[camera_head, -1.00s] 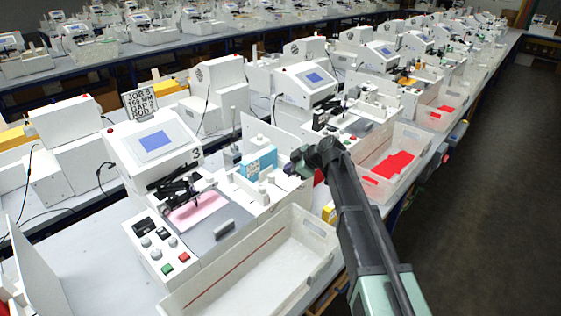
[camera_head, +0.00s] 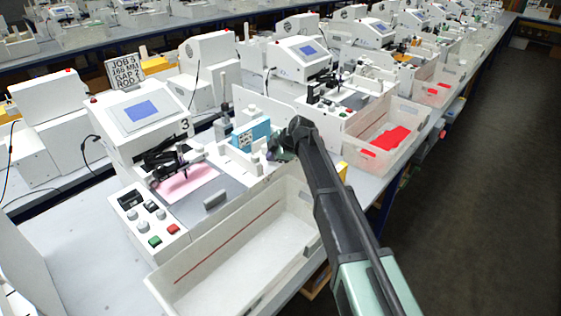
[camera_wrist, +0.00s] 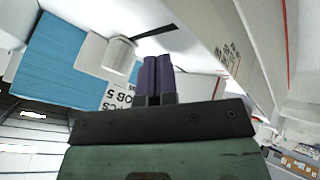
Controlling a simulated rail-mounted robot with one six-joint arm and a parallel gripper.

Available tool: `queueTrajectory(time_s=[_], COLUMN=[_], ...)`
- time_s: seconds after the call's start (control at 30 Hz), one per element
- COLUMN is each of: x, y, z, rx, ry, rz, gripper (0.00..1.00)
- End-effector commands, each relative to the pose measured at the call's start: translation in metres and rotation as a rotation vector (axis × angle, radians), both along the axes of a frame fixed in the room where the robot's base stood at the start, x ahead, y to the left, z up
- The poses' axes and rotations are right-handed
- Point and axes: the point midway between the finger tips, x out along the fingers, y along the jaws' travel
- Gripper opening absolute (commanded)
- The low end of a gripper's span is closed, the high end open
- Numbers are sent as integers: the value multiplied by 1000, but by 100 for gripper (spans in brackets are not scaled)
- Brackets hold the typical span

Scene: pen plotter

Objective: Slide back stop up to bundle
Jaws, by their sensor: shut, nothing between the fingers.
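The bundle is a light blue pack (camera_head: 253,133) standing in the white machine's feed area in the head view; it fills the upper left of the wrist view (camera_wrist: 65,62). A white block with a round knob, which looks like the back stop (camera_wrist: 97,55), is beside the bundle's face in the wrist view. I cannot tell whether they touch. My gripper (camera_wrist: 158,66) has its two purple fingers together and empty, just right of the knob. In the head view my gripper (camera_head: 280,153) is low at the bundle's right, partly hidden by my arm.
The head view shows the machine's screen (camera_head: 141,111), control buttons (camera_head: 155,241) and an open white bin (camera_head: 225,252) in front.

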Motion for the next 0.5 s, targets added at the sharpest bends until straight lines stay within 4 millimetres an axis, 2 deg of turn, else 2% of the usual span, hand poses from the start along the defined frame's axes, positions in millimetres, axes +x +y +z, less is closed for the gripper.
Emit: queueTrajectory(time_s=[0.03,0.13,0.5], x=[11,20,22], y=[4,8,10], z=[3,3,3], rx=[0,0,0], ry=[0,0,1], rz=[0,0,-1], gripper=[0,0,0])
